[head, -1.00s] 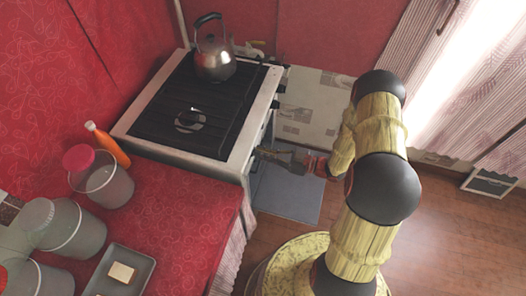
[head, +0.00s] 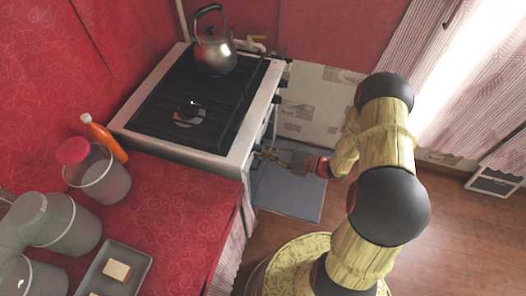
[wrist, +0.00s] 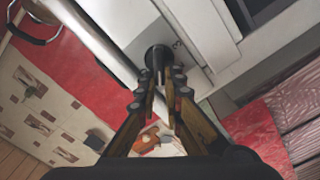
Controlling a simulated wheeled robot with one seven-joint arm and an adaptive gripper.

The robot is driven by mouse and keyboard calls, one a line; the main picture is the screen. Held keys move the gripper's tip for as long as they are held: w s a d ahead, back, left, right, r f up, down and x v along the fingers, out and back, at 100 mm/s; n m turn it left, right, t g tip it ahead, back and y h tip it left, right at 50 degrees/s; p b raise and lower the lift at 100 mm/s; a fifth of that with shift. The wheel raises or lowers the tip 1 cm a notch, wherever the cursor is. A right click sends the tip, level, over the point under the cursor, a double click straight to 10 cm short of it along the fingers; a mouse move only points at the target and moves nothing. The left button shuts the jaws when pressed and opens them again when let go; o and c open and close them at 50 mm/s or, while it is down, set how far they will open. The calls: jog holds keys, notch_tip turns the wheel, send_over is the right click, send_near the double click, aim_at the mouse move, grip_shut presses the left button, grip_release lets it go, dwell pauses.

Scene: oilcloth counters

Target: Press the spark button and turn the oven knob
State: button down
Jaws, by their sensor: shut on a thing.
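The white stove (head: 262,98) has a black top and stands against the red wall. Its front panel shows in the wrist view (wrist: 130,30). A round black knob (wrist: 157,56) sticks out of this panel, and the fingertips of my gripper (wrist: 161,80) are shut on it from the front. In the head view my gripper (head: 262,153) reaches the stove's front near its near corner. The knob there is hidden by the fingers. Small dark knobs (head: 277,103) show farther along the front. I cannot make out the spark button in either view.
A metal kettle (head: 215,52) stands at the back of the stove. The red counter (head: 180,215) beside the stove holds an orange bottle (head: 105,138), lidded jars (head: 100,175) and a grey tray (head: 143,268). A grey mat (head: 290,190) lies on the floor below my gripper.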

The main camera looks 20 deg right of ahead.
jog(key=shift+f+n, duration=0.15)
jog(key=shift+n, duration=0.35)
jog(key=c, duration=1.9)
grip_release()
jog(key=shift+s+d, duration=0.1)
jog(key=v, duration=1.1)
jog(key=shift+s+d, duration=0.25)
jog(key=shift+d, duration=0.05)
